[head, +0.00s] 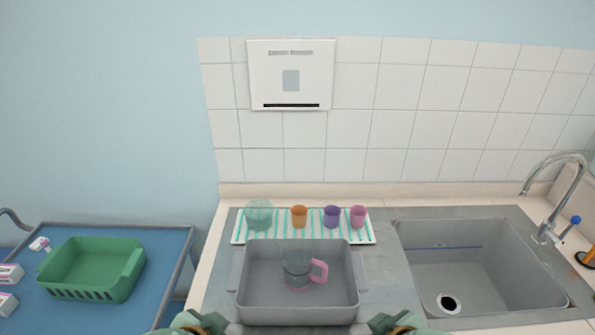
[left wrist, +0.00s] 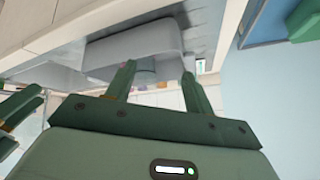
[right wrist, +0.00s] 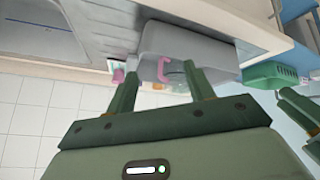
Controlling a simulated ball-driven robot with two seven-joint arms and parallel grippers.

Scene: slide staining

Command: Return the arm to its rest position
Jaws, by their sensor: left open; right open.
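My left gripper (left wrist: 158,82) is open in the left wrist view, its two fingers apart with nothing between them. My right gripper (right wrist: 159,80) is open and empty in the right wrist view. In the head view only parts of both my arms show at the bottom edge, in front of the grey tub. The grey tub (head: 252,309) stands on the counter and holds a grey and pink jug (head: 297,270) with a pink handle. The tub also shows beyond the fingers in the left wrist view (left wrist: 135,42) and the right wrist view (right wrist: 195,45).
Behind the tub, a striped mat (head: 240,238) bears a pale green bowl (head: 258,213), an orange cup (head: 299,216), a purple cup (head: 332,216) and a pink cup (head: 358,216). A sink (head: 480,280) with a tap is right. A green basket (head: 92,270) stands on a blue trolley (head: 160,245) left.

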